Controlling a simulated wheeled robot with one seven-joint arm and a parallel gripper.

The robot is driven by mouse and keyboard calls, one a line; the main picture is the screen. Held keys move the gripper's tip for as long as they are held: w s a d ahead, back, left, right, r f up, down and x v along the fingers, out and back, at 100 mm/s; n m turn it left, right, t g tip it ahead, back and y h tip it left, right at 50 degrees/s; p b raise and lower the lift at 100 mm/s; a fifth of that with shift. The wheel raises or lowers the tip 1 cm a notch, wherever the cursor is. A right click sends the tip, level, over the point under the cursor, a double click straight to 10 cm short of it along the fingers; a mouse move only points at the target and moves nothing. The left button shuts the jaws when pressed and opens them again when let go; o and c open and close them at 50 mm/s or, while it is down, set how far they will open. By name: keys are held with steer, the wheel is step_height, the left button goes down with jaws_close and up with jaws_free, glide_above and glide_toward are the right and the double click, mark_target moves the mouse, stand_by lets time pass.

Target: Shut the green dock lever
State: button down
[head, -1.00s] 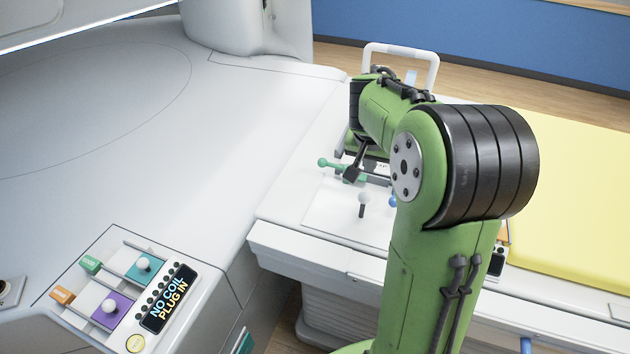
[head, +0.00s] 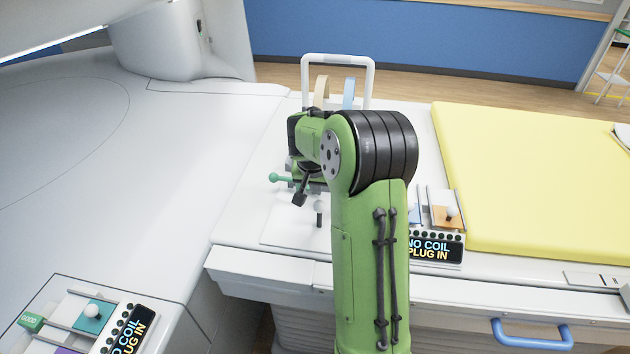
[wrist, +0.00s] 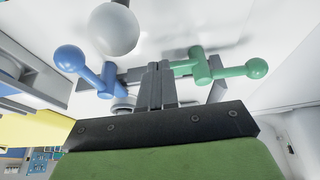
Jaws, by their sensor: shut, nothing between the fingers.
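The green dock lever (head: 281,177) sits on the white deck beyond a pale panel, its ball end pointing left in the head view. In the wrist view the green lever (wrist: 235,71) lies to the right of my fingers, its ball outward. My gripper (wrist: 158,82) is shut and empty, between the green lever and a blue lever (wrist: 84,70); I cannot tell whether it touches the green one. In the head view my gripper (head: 299,198) points down close beside the green lever, and my arm hides part of the mechanism.
A white ball knob on a stem (head: 319,208) stands just in front; it also shows in the wrist view (wrist: 113,31). A white hoop handle (head: 338,58) rises behind. A yellow pad (head: 540,180) lies right. A control panel (head: 92,322) is at lower left. The left deck is clear.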

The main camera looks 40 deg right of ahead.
steer(key=shift+x, duration=0.9)
steer(key=shift+d+n, duration=0.6)
steer(key=shift+n, duration=0.4)
steer(key=shift+w+d+n+t+y+p, duration=0.3)
steer(key=shift+d+n+t+y+p, duration=0.25)
steer(key=shift+n, duration=0.65)
steer(key=shift+w+d, duration=0.2)
steer(key=shift+d, duration=0.1)
steer(key=shift+w+d, duration=0.1)
steer(key=shift+r+p, duration=0.1)
steer(key=shift+p, duration=0.2)
